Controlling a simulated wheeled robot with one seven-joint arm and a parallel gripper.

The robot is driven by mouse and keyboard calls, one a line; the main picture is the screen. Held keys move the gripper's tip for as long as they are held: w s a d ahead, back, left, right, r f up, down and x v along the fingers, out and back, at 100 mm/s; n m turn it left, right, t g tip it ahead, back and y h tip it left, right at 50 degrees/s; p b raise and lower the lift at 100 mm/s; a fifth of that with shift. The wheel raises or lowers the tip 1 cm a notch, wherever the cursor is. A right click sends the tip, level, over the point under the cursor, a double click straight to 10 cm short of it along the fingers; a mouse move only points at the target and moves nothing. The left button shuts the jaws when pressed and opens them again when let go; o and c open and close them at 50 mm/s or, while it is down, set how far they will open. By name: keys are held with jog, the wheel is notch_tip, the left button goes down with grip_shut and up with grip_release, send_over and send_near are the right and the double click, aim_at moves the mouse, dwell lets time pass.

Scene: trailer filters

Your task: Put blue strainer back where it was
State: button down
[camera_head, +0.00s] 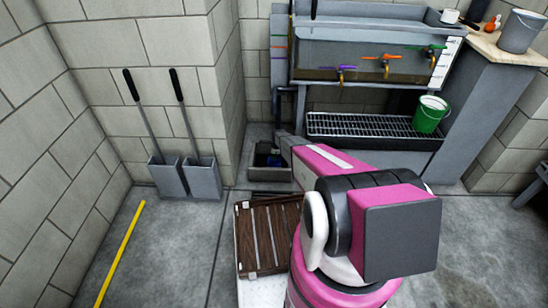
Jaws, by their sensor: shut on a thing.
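The fingers are tiny and partly hidden, so I cannot tell whether the strainer touches the bin.
A grey trough with purple, orange and green taps (383,66) stands behind, above a grated shelf (362,128) with a green bucket (431,114). Two long-handled dustpans (186,178) lean on the left wall. A brown slatted crate (268,236) is nearer me. A yellow strip (120,254) marks open floor.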

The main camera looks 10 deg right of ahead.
aim_at(277, 161)
jog(key=shift+f, duration=0.15)
jog(key=c, duration=1.1)
grip_release()
notch_tip(277, 161, up, 13)
jog(key=s+d, duration=0.1)
jog(key=d, duration=0.1)
jog(key=s+a+r+n+h, duration=0.1)
jog(key=s+r+n, duration=0.9)
jog(key=s+r, duration=0.7)
jog(key=s+a+r+n, duration=0.1)
jog(key=s+r+n, duration=0.9)
jog(key=s+r, duration=0.6)
jog(key=s, duration=0.7)
jog(key=shift+s+r+h, duration=0.15)
jog(key=shift+r+h, duration=0.2)
jog(key=shift+h, duration=0.05)
